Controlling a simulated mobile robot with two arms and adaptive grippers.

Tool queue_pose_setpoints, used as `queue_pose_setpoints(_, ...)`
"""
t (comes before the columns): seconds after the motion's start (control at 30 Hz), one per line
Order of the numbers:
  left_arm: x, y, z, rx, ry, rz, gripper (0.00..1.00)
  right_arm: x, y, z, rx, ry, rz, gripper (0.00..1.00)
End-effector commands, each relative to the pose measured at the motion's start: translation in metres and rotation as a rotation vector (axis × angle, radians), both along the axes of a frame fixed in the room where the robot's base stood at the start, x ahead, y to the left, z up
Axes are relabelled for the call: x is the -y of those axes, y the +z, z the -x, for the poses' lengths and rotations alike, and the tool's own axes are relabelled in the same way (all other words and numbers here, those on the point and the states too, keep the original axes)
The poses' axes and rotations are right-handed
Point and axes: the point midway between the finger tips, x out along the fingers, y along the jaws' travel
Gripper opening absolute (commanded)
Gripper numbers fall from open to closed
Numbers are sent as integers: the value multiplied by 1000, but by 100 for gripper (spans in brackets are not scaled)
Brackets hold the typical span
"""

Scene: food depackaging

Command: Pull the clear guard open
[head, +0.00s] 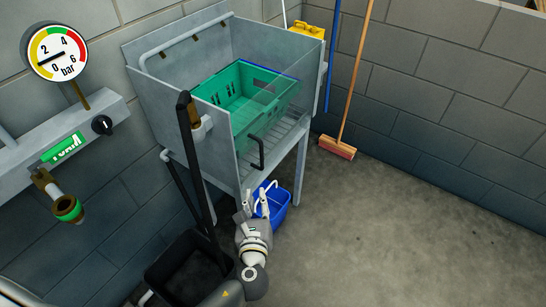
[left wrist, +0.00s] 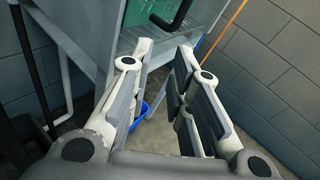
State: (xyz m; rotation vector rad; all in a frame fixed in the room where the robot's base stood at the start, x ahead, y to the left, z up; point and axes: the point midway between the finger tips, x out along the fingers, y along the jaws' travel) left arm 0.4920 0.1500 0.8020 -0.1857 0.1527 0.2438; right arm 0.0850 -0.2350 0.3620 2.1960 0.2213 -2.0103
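The clear guard (head: 275,112) is a see-through panel across the front of a grey metal cabinet (head: 166,102). It looks closed. Its black bent handle (head: 260,152) sticks out at the lower front; the handle also shows at the top of the left wrist view (left wrist: 174,18). A green crate (head: 222,88) stands inside, partly behind the guard. My left gripper (head: 255,198) is below the handle and apart from it. Its two fingers are spread with nothing between them in the left wrist view (left wrist: 168,62). My right gripper is not in view.
A blue bucket (head: 279,209) stands on the floor just beyond my left gripper. A black bin (head: 165,265) is at lower left. A broom (head: 338,147) leans on the wall at right. A pressure gauge (head: 56,52) hangs at left. The floor at right is clear.

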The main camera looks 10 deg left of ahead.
Motion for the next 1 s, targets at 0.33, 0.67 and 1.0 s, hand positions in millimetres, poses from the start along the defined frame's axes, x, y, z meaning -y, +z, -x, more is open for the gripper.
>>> queue_pose_setpoints(0.33,2,67,-10,133,5,-200,19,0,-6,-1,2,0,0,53)
queue_pose_setpoints(0.67,-12,66,-66,131,4,-197,19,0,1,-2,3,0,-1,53)
queue_pose_setpoints(1.0,-21,64,-103,129,3,-195,19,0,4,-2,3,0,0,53)
